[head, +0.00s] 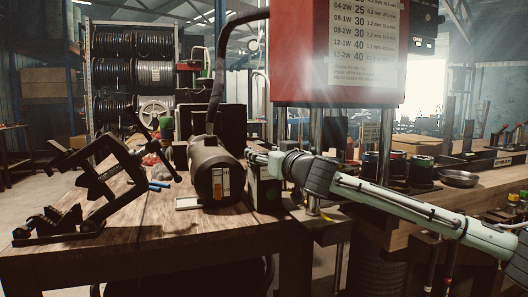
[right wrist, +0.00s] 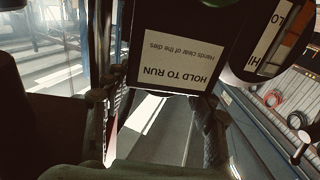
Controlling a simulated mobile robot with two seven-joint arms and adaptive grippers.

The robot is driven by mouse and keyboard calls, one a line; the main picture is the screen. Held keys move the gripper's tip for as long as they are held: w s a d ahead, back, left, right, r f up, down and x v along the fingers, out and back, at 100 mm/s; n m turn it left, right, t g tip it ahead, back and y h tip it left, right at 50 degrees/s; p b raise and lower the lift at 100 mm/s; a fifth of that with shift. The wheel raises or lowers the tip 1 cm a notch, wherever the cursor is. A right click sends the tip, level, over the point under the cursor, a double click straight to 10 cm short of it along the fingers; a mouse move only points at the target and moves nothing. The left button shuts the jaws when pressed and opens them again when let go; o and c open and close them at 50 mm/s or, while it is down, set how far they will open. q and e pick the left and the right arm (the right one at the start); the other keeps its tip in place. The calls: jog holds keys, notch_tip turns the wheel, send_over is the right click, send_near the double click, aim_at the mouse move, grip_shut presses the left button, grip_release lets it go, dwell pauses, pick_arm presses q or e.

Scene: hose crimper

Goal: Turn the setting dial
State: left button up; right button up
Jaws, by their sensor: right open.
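A dark cylindrical motor unit (head: 212,165) lies on the wooden bench, its end facing me with a pale and orange label. A HI/LO label (right wrist: 270,48) also shows at the top right of the right wrist view. Beside it stands a dark box (head: 264,190); in the right wrist view the box (right wrist: 150,20) bears a HOLD TO RUN plate (right wrist: 178,62). I cannot clearly make out the setting dial. My right gripper (head: 252,157) is open at the box's top; in the wrist view its fingers (right wrist: 154,105) are spread, with the plate beyond them. My left gripper is not seen.
The red crimper head (head: 338,40) with its settings chart hangs above my right arm on metal posts. A black bench tool (head: 95,185) stands at the left. Dark cans (head: 418,170) and a metal dish (head: 459,179) are on the right. The front left bench (head: 150,225) is mostly clear.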

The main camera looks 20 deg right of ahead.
jog(key=shift+w, duration=0.15)
jog(key=c, duration=1.2)
